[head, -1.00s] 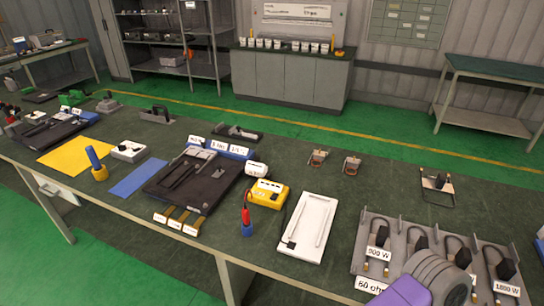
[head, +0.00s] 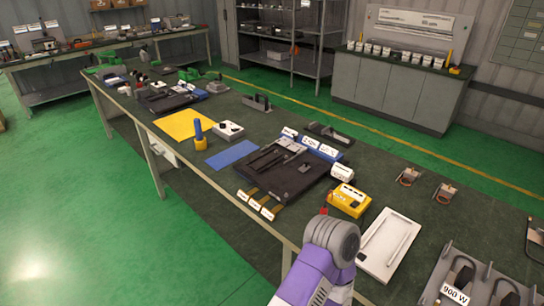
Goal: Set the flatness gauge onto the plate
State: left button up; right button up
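A dark bar with an upright handle (head: 257,102), which looks like the flatness gauge, stands on the green bench near its back edge. Another dark, flat tool (head: 328,132) lies farther right along the same edge; I cannot tell for sure which one is the gauge. A black plate-like fixture (head: 300,181) with dark parts on it lies mid-bench. A white plate with two long raised strips (head: 382,258) lies to its right. I cannot tell which is the task's plate. Neither gripper is in view; only a purple and grey link of my arm shows at the bottom.
A yellow box (head: 348,200), a blue mat (head: 232,154), a yellow mat (head: 188,124) and a white box (head: 229,130) lie on the bench. A blue-and-yellow tool (head: 199,134) stands near the front edge. A labelled rack (head: 433,290) is at the lower right.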

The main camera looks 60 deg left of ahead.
aim_at(341, 172)
jog(key=u, duration=1.95)
